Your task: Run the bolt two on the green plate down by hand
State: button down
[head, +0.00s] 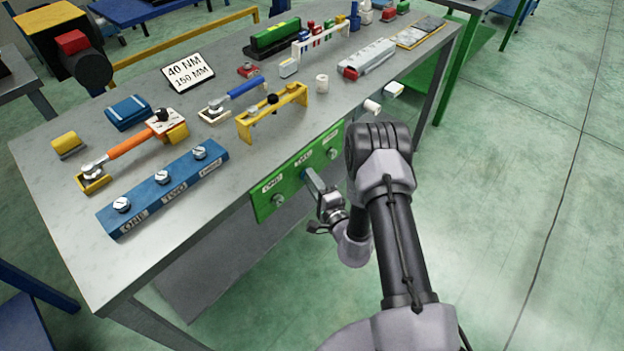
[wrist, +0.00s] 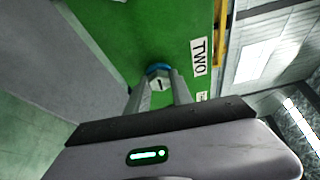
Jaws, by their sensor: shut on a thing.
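The green plate (head: 266,203) hangs upright on the front edge of the bench, with white labels. It also fills the upper middle of the wrist view (wrist: 125,30). My gripper (head: 309,176) reaches it at its middle, below the label TWO (head: 303,160). In the wrist view my gripper's fingers (wrist: 159,87) are shut on bolt two (wrist: 158,82), a pale head with a dark mark and a blue ring behind it. The label TWO (wrist: 198,57) is beside it. The bolt's shank is hidden. Another bolt (head: 278,199) sits at the left end, and one (head: 332,153) at the right.
A blue block (head: 150,203) with three bolts lies on the bench top. A 40 NM, 150 MM sign (head: 188,72) stands further back. The floor at right is clear.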

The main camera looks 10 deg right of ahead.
jog(key=n+g+y+b, duration=0.1)
jog(key=n+y, duration=0.3)
jog(key=n, duration=0.7)
jog(key=n+y+b, duration=0.3)
jog(key=n+y, duration=0.1)
jog(key=n, duration=0.7)
jog(key=n+g+y+b, duration=0.1)
jog(key=n+y, duration=0.3)
jog(key=n, duration=0.7)
jog(key=shift+w+d+f+g+b, duration=0.3)
jog(key=shift+d+f+b, duration=0.1)
jog(key=shift+b, duration=0.15)
dwell(0.7)
jog(key=shift+m, duration=0.4)
jog(key=c, duration=1.1)
grip_release()
